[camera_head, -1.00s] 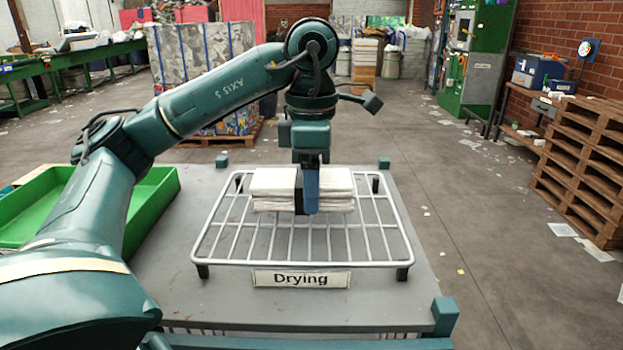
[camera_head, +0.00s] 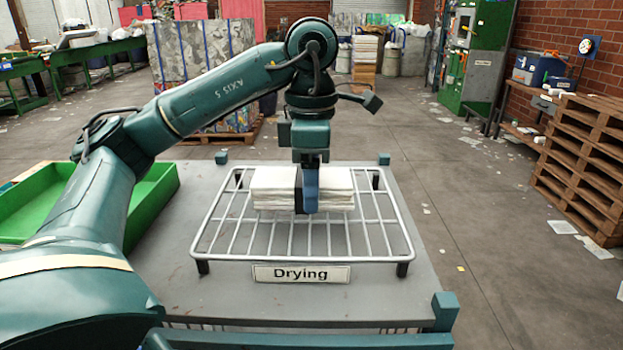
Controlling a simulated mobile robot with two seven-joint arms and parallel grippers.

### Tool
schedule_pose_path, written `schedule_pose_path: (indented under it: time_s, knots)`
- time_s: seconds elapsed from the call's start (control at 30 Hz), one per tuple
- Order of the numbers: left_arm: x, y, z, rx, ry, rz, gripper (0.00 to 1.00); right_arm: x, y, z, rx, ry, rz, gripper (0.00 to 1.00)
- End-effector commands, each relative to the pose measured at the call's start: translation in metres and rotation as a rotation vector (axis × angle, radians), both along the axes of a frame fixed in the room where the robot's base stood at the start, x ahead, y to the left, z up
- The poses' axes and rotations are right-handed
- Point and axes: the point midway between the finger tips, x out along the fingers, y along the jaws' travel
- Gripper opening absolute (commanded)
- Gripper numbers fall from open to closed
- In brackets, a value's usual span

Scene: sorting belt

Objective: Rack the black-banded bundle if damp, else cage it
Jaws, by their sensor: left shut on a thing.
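A white bundle of stacked sheets with a black band (camera_head: 335,190) is at the far middle of the wire drying rack (camera_head: 230,262). Dampness cannot be seen. No cage is clearly in view. My right gripper is not in view.
The rack stands on a grey table (camera_head: 400,300) with raised teal corner posts. A green tray (camera_head: 160,205) is at the left, partly behind my left arm. Wooden pallets (camera_head: 585,160) stand at the right on the floor. The front of the rack is empty.

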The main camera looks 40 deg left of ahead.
Motion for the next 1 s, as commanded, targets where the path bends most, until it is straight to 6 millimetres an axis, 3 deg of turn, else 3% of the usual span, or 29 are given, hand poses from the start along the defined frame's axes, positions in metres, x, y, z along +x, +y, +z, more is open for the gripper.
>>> schedule_pose_path:
  time_s: [0.03, 0.07, 0.33, 0.67, 0.9, 1.0]
  knots:
    - [0.000, 0.000, 0.000, 0.000, -0.001, 0.000, 0.29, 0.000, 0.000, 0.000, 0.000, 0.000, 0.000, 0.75]
    - [0.000, 0.000, 0.000, 0.000, -0.001, 0.000, 0.61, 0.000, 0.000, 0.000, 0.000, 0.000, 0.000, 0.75]
    - [0.000, 0.000, 0.000, 0.000, 0.000, 0.000, 0.83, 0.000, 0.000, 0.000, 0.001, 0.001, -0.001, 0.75]
    - [0.000, 0.000, 0.000, 0.000, 0.001, 0.000, 0.85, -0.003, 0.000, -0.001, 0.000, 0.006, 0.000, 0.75]
    - [0.000, 0.000, 0.046, 0.002, -0.005, 0.000, 0.85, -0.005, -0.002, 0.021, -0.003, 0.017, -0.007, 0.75]
    - [0.001, 0.000, 0.071, 0.001, -0.006, 0.001, 0.85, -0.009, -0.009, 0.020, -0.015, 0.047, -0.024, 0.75]
